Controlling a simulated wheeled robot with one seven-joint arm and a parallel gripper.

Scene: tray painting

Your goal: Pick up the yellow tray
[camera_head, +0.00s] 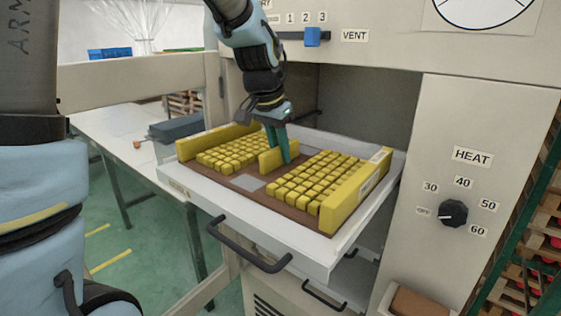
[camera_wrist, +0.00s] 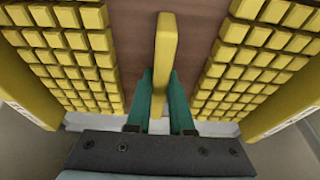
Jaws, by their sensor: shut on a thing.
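The yellow tray (camera_head: 352,192) sits in the pulled-out white drawer in the head view. It has a brown base, yellow end walls and rows of small yellow blocks on both sides of a yellow middle handle (camera_head: 268,161). My gripper (camera_head: 283,155) reaches down from above with its green fingers at this handle. In the wrist view the handle (camera_wrist: 165,45) stands between the two fingers (camera_wrist: 160,90), and my gripper is shut on it. The tray looks level in the drawer; I cannot tell any gap under it.
The drawer (camera_head: 180,183) has a dark front handle (camera_head: 248,248) and extends from the cabinet opening. A heat dial (camera_head: 453,212) is on the panel at right. A slider (camera_head: 312,36) sits above the opening. A white table (camera_head: 108,125) stands behind at left.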

